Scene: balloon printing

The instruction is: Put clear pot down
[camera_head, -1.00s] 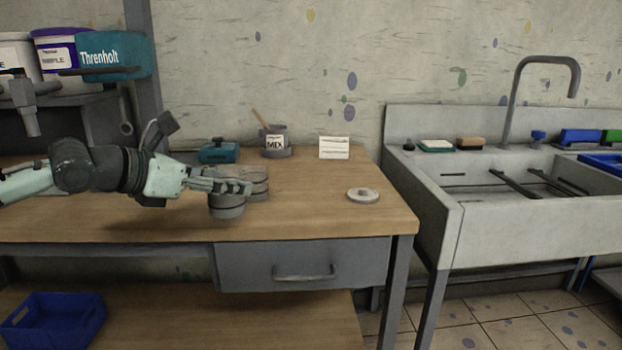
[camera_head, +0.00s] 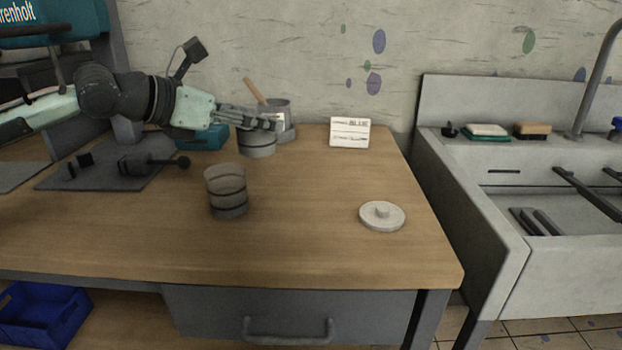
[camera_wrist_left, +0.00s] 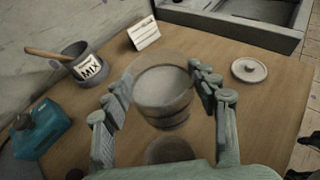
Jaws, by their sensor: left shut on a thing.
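My left gripper (camera_head: 270,122) is shut on a clear pot (camera_head: 257,147) with grey contents, near the back of the wooden table (camera_head: 310,225). The left wrist view shows the held clear pot (camera_wrist_left: 162,92) upright between the fingers. I cannot tell whether its base touches the table. A second clear pot (camera_head: 227,192) stands upright on the table nearer the front, apart from the gripper. My right gripper is not in view.
A MIX pot (camera_wrist_left: 86,66) with a wooden stick stands behind the held pot. A teal box (camera_head: 203,138), a white card (camera_head: 350,132) and a round lid (camera_head: 382,216) are on the table. A dark mat (camera_head: 75,178) lies left. The table's front middle is clear.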

